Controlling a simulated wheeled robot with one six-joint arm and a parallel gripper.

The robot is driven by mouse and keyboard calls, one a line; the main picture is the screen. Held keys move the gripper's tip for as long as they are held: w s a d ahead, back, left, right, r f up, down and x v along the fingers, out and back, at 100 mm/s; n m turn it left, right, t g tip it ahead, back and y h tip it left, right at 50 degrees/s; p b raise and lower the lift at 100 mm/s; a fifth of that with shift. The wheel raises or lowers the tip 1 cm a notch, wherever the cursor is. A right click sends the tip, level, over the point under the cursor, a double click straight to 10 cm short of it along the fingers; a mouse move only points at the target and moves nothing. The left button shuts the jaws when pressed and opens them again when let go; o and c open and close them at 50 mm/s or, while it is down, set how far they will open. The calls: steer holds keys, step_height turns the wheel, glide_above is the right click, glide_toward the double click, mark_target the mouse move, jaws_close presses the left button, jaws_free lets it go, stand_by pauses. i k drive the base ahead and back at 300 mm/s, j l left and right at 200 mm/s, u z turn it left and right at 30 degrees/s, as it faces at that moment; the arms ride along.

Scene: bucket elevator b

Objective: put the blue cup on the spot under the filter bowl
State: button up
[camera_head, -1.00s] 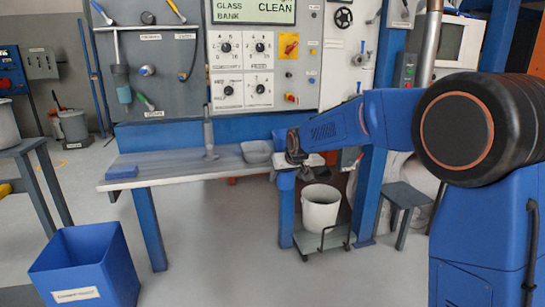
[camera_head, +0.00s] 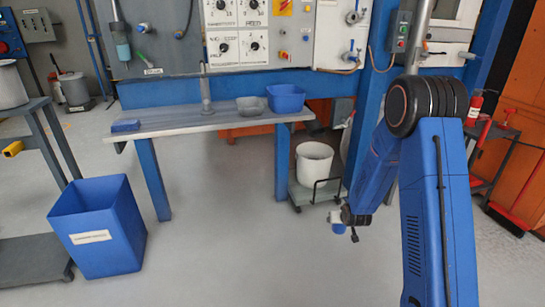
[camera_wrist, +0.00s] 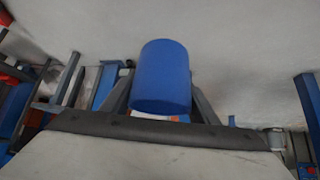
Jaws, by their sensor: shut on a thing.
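The blue cup (camera_wrist: 160,75) is between the two fingers of my gripper (camera_wrist: 160,98) in the wrist view, with its side and rounded end showing. In the head view my gripper (camera_head: 347,218) hangs low at the end of the arm, right of the bench and above the floor. The small blue shape of the cup (camera_head: 338,229) shows at its tip. A teal filter bowl (camera_head: 123,51) hangs on the grey wall panel at the upper left, far from my gripper. The bench (camera_head: 180,124) lies below it. No marked spot is discernible.
A blue block (camera_head: 125,126), a grey tray (camera_head: 250,107) and a blue bin (camera_head: 286,98) sit on the bench. A white bucket (camera_head: 314,163) stands on a cart right of it. A large blue bin (camera_head: 98,228) is at the front left. The middle floor is clear.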

mark_target(139, 111)
steer(key=j, duration=1.55)
